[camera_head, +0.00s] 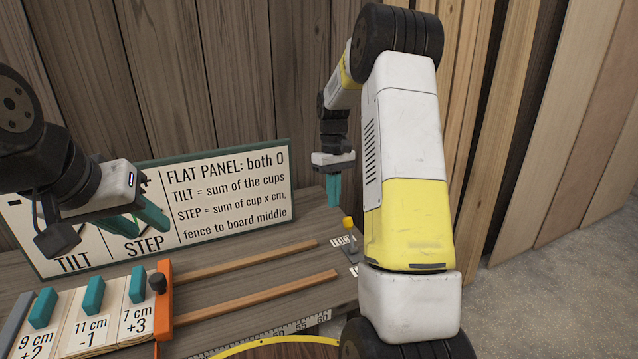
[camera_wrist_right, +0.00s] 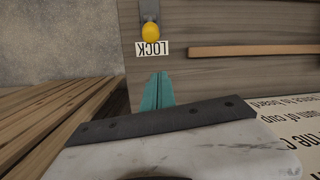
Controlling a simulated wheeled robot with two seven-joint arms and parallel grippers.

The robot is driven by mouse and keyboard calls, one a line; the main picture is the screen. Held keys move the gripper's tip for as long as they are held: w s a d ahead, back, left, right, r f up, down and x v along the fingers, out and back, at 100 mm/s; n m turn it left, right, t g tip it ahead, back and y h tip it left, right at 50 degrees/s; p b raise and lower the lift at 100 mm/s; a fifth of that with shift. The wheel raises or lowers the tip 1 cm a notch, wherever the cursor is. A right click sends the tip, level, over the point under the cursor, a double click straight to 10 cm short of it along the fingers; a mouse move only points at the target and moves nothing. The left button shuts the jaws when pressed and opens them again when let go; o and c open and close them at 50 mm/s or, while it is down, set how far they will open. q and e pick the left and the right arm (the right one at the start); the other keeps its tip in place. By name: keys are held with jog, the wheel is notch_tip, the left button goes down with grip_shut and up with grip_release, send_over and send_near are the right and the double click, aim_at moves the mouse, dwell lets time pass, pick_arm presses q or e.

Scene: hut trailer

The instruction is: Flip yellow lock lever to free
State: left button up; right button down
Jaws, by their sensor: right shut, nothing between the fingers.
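The lock lever has a yellow knob (camera_head: 348,222) on a grey metal arm at the right end of the wooden bench, partly beside my right arm. In the right wrist view the yellow knob (camera_wrist_right: 151,33) sits right by the LOCK label (camera_wrist_right: 152,48), which reads upside down. My right gripper (camera_head: 333,200) points down, shut and empty, above and behind the knob in the head view. Its teal fingertips (camera_wrist_right: 159,76) are together and apart from the knob. My left gripper (camera_head: 138,222) hangs in front of the sign with its teal fingers apart and nothing between them.
A sign reading FLAT PANEL (camera_head: 225,185) stands at the back of the bench. Two wooden rails (camera_head: 255,297) run along the bench. Teal blocks on numbered cards and an orange fence (camera_head: 164,300) stand at the left. The bench between the rails is clear.

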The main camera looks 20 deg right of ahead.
aim_at(350, 232)
jog(key=x, duration=0.5)
jog(key=shift+s+d+r, duration=0.1)
jog(key=shift+s, duration=0.1)
jog(key=shift+s+d+r, duration=0.15)
jog(key=shift+s+r, duration=0.2)
jog(key=shift+s, duration=0.15)
jog(key=shift+s+d+r, duration=0.2)
jog(key=shift+s+r, duration=0.15)
jog(key=shift+s, duration=0.15)
jog(key=shift+s+d+r, duration=0.15)
jog(key=shift+s+r, duration=0.05)
jog(key=shift+s, duration=0.25)
jog(key=shift+r, duration=0.1)
